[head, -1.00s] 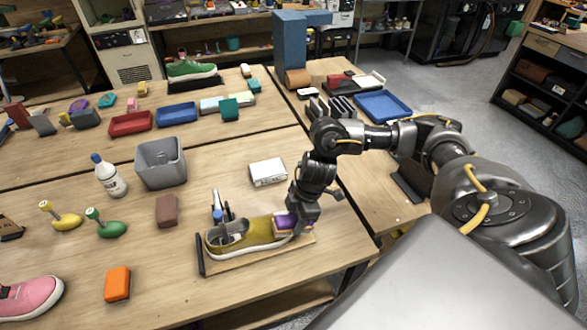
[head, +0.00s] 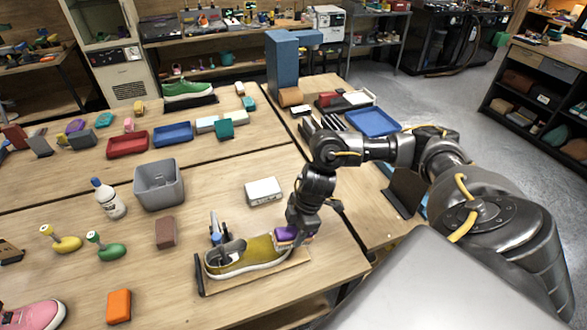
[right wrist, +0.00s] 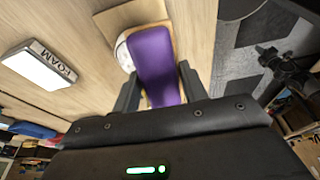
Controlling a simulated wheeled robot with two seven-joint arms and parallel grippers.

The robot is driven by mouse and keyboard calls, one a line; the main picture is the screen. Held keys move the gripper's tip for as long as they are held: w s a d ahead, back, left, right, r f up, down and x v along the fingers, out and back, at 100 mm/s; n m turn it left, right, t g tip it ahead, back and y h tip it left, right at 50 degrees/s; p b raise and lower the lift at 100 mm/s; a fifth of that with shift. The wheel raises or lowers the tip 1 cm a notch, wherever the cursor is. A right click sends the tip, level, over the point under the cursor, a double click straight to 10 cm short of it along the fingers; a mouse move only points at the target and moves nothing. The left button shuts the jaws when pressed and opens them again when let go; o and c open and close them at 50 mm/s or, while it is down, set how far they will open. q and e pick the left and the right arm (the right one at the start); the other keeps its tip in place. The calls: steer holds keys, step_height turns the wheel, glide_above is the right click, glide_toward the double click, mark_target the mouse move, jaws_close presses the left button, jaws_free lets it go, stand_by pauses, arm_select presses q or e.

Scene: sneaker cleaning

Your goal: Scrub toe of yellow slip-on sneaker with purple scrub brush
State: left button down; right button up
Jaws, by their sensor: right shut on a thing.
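The yellow slip-on sneaker (head: 246,255) lies on a wooden board (head: 268,272) near the table's front edge, with its toe to the right. My right gripper (head: 298,232) is above the toe, shut on the purple scrub brush (head: 287,234). The brush is at the toe; its contact with the shoe is hidden. In the right wrist view, the brush (right wrist: 153,62) sits between the two fingers, and a pale part of the sneaker (right wrist: 124,52) shows beside it. My left gripper is not in view.
A white box (head: 262,191) lies behind the sneaker, also seen in the right wrist view, where it reads FOAM. A grey bin (head: 160,186), white bottle (head: 109,199), brown block (head: 166,233) and orange block (head: 119,306) stand to the left. A pink shoe (head: 35,315) is at the lower left.

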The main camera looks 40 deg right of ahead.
steer(key=shift+r, duration=0.45)
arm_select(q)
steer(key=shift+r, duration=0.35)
arm_select(e)
steer(key=shift+d+f, duration=0.1)
